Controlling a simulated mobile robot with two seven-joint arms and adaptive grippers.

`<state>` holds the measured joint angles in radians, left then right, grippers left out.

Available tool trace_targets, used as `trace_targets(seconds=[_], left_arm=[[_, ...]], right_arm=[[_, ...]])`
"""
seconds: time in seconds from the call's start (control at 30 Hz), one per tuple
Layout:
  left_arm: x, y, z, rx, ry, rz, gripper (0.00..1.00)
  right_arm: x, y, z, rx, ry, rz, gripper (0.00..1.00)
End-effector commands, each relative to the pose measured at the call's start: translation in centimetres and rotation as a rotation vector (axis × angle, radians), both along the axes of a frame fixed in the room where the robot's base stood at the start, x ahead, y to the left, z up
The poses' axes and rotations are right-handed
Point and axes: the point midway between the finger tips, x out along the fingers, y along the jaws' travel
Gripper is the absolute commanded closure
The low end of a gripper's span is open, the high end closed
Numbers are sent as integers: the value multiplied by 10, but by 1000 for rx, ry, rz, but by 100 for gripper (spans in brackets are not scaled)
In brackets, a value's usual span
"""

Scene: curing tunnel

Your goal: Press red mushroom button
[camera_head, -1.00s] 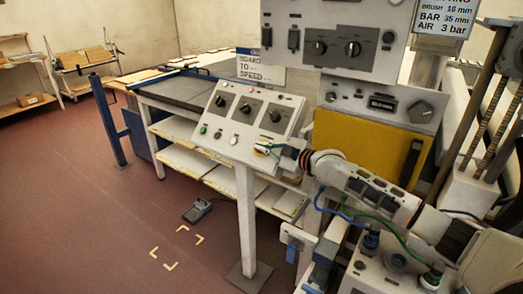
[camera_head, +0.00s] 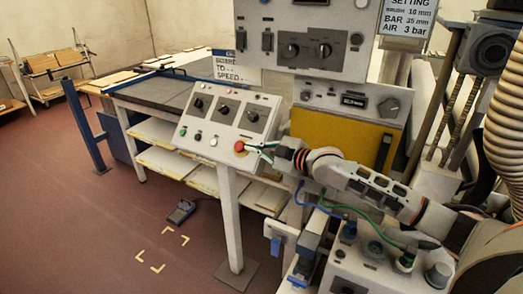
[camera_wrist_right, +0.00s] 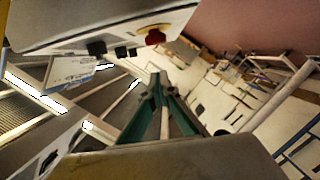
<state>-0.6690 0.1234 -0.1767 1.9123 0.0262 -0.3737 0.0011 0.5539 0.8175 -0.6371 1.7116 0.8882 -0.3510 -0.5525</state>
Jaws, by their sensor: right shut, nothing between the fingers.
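The red mushroom button (camera_head: 239,147) sits at the lower right of the sloped grey control panel (camera_head: 226,131), which stands on a post. It also shows in the right wrist view (camera_wrist_right: 155,37), sticking out from the panel's edge. My right gripper (camera_head: 258,147) has green fingers and is shut and empty. Its tips are just right of the button in the head view. In the wrist view the fingertips (camera_wrist_right: 156,80) appear apart from the button, with a gap between. My left gripper is not in view.
The panel also carries black knobs and small buttons beside the red one. A larger grey control cabinet (camera_head: 299,38) and a yellow panel (camera_head: 335,139) stand behind my right arm. A foot pedal (camera_head: 181,212) lies on the floor. The floor at left is open.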

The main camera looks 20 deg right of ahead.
Motion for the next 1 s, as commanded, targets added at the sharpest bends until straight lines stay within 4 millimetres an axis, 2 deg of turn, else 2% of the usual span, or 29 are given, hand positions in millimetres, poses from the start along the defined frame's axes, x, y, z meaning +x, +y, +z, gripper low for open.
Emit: trace_targets(seconds=[0.1, 0.3, 1.0], left_arm=[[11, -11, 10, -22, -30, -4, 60], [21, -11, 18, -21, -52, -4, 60], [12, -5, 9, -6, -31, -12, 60]], right_arm=[[-17, -8, 3, -2, -1, 2, 100], [-31, -14, 7, 1, -3, 3, 100], [-32, -15, 9, 2, -3, 3, 100]])
